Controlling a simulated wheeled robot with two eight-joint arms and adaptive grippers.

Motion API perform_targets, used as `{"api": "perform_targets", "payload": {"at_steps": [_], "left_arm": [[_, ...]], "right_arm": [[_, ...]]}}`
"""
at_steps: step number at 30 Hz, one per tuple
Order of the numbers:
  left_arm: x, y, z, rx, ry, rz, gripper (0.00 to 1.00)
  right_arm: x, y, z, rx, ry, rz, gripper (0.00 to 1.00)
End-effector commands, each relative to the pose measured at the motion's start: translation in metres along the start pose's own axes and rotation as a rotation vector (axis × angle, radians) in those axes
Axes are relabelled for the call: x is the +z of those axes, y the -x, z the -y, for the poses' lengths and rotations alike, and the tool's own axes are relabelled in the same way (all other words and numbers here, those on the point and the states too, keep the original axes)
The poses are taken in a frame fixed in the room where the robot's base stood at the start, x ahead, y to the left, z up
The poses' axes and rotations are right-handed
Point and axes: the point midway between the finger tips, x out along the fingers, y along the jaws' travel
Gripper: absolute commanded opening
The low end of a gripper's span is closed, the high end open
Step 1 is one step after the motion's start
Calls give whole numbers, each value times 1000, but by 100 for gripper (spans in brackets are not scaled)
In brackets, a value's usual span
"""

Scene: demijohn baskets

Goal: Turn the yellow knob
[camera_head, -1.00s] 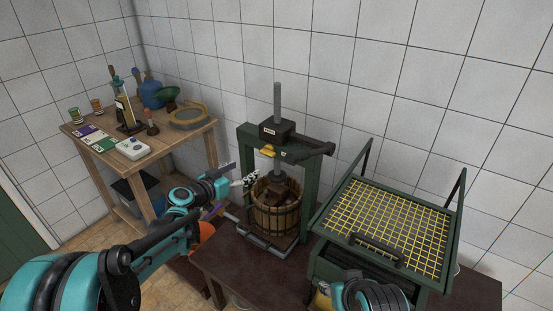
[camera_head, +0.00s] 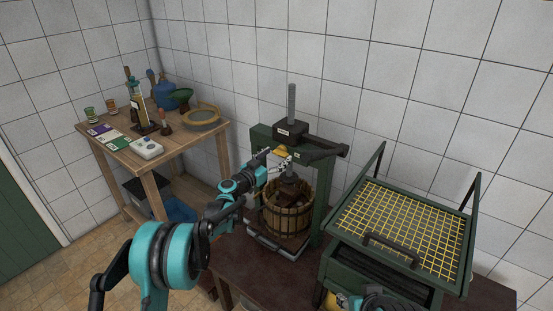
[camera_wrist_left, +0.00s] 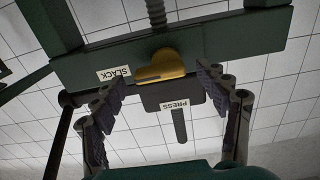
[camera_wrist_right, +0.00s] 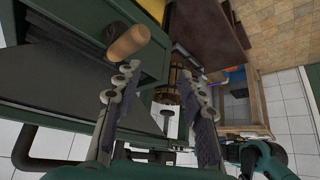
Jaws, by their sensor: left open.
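The yellow knob (camera_head: 282,150) is on the green crossbeam of the press (camera_head: 262,143). In the left wrist view the knob (camera_wrist_left: 160,66) lies between the SLACK label (camera_wrist_left: 114,75) and the PRESS label (camera_wrist_left: 173,105), its narrower end toward SLACK. My left gripper (camera_head: 277,158) is open in front of the knob. In its wrist view the fingertips (camera_wrist_left: 163,72) are on either side of the knob, with gaps visible; depth is hard to tell. My right gripper (camera_wrist_right: 156,72) is open and empty near a wooden handle (camera_wrist_right: 128,42).
A slatted wooden basket (camera_head: 288,212) stands under the press screw (camera_head: 292,105). A green machine with a yellow grid (camera_head: 415,228) stands to the right. A wooden side table (camera_head: 165,150) with bottles and cards stands to the left. The tiled wall is behind.

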Motion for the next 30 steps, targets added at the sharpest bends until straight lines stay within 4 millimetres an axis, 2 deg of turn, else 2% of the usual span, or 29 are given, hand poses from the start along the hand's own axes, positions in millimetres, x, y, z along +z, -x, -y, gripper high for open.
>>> {"api": "perform_targets", "payload": {"at_steps": [8, 12, 14, 23, 30], "left_arm": [[-1, -2, 0, 0, 0, 0, 74], [-1, -2, 0, 0, 0, 0, 37], [-1, -2, 0, 0, 0, 0, 24], [-1, -2, 0, 0, 17, 0, 24], [-2, -2, 1, 0, 119, 0, 24]], "right_arm": [[0, 0, 0, 0, 0, 0, 40], [0, 0, 0, 0, 0, 0, 40], [0, 0, 0, 0, 0, 0, 40], [0, 0, 0, 0, 0, 0, 40], [-1, 1, 0, 0, 0, 0, 40]]}}
